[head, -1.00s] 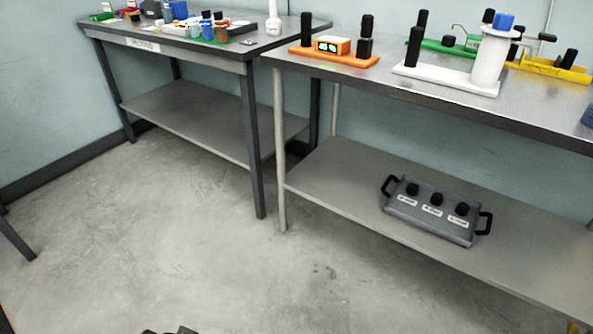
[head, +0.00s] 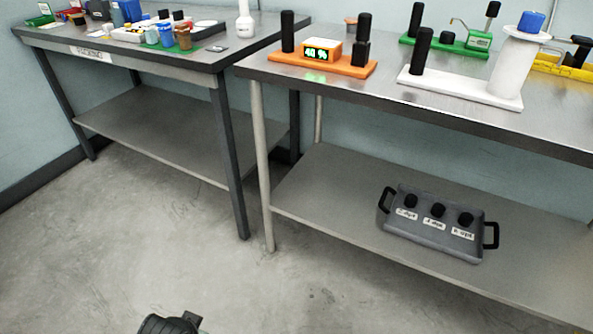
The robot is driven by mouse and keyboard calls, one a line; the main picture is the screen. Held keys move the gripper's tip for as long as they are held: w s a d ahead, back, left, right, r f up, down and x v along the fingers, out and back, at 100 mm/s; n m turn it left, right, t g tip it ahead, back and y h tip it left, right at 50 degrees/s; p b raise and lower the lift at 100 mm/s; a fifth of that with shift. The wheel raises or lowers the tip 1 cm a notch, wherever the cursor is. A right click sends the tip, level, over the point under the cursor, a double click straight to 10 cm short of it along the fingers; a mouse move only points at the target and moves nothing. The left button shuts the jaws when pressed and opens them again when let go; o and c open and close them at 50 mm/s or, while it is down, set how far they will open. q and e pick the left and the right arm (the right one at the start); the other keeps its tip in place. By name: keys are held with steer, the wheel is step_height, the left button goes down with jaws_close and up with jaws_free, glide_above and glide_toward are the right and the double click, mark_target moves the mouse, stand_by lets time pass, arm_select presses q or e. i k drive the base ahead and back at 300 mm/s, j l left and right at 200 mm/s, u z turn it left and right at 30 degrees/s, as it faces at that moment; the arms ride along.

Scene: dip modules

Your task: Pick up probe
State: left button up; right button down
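No part is clearly marked as the probe. An orange module (head: 321,62) stands on the right table, with a lit green display reading about 40 %, a black upright post (head: 288,31) at its left end and a black piece (head: 361,42) upright at its right end; I cannot tell if that piece is the probe. A black part of mine, probably my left gripper (head: 172,324), shows at the bottom edge, above the floor and far from the tables. Its fingers are not clear. My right gripper is out of view.
White (head: 460,87), green (head: 444,45) and yellow (head: 563,68) modules share the right table (head: 400,113). A grey box with handles (head: 437,228) sits on its lower shelf. The left table (head: 190,48) holds several small containers. The floor in front is clear.

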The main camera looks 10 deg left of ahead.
mark_target(364, 20)
steer(key=i+j+z, duration=0.15)
steer(key=i+j, duration=0.15)
steer(key=i+j+z, duration=0.15)
steer(key=i+j, duration=0.15)
steer(key=j, duration=0.15)
steer(key=i+j+z, duration=0.15)
steer(key=j, duration=0.3)
steer(key=i+j+z, duration=0.15)
steer(key=i+j, duration=0.2)
steer(key=j, duration=0.1)
